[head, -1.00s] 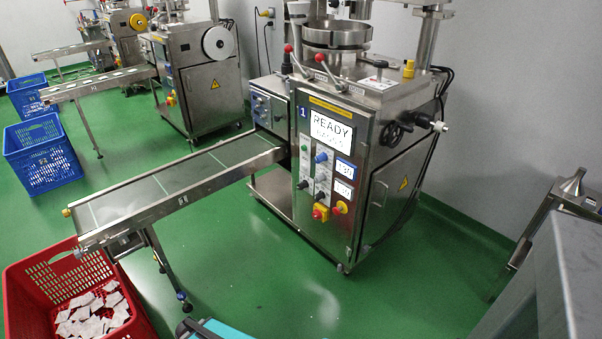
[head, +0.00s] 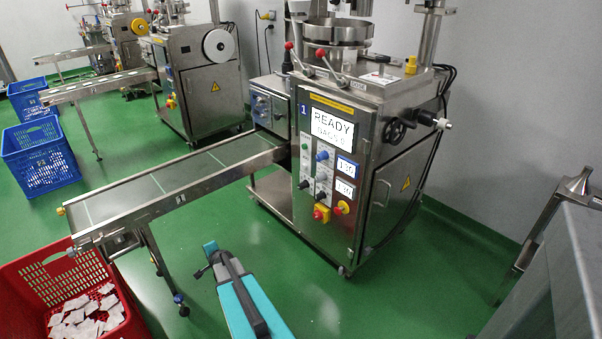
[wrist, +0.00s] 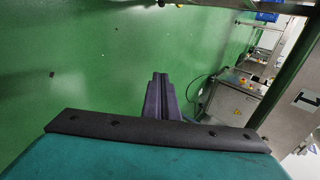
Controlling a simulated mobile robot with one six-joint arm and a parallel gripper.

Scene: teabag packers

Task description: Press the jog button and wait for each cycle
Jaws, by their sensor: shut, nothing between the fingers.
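The machine marked 1 (head: 365,225) stands right of centre in the head view, its display (head: 332,125) reading "READY" with a line that looks like "BAGS 0" below. Its front panel carries a green button (head: 305,147), a blue button (head: 322,156), dark knobs (head: 304,185) and a red knob on yellow (head: 321,212). Their small labels are too small to read, so I cannot tell which is the jog button. My teal arm rises from the bottom, left of the panel and clear of it. In the wrist view my gripper (wrist: 160,76) is shut and empty over green floor.
A conveyor (head: 170,180) runs left from the machine to a red crate (head: 95,255) holding white teabags. More packers (head: 205,95) and blue crates (head: 40,158) stand at the back left. A grey metal surface (head: 555,270) fills the lower right. Floor before the panel is clear.

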